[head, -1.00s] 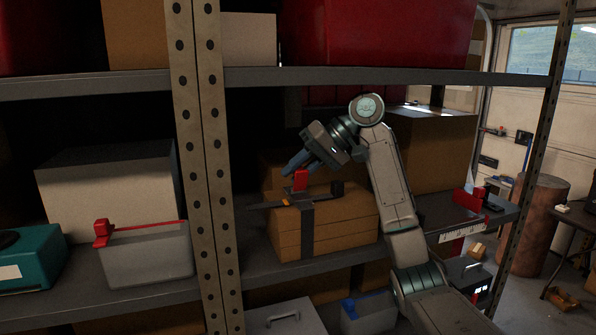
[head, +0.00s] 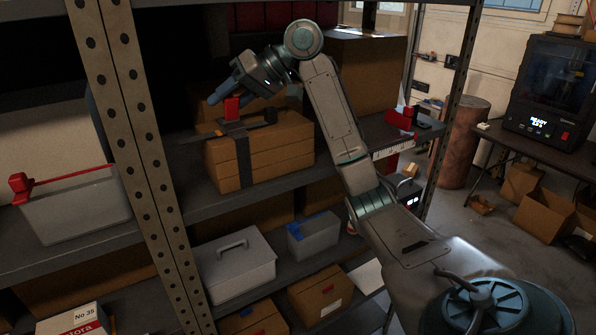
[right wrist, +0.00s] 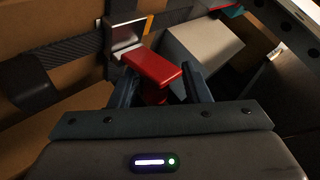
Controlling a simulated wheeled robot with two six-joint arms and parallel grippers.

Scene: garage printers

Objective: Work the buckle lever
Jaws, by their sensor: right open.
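The red buckle lever (head: 232,106) stands up from the buckle on top of a strapped brown box (head: 275,150) on the middle shelf. A dark strap (head: 244,163) runs down the box's front. My right gripper (head: 225,100) is at the lever, coming from above and behind it. In the right wrist view the red lever (right wrist: 152,68) lies between the two open fingers of my right gripper (right wrist: 160,88), with a metal buckle frame (right wrist: 126,38) just beyond it. Whether a finger touches the lever I cannot tell. My left gripper is not in view.
A perforated shelf post (head: 130,130) stands left of the box. A red-handled grey bin (head: 75,205) is further left. A larger brown box (head: 365,75) and a red object (head: 402,118) are to the right. The upper shelf is close above my arm.

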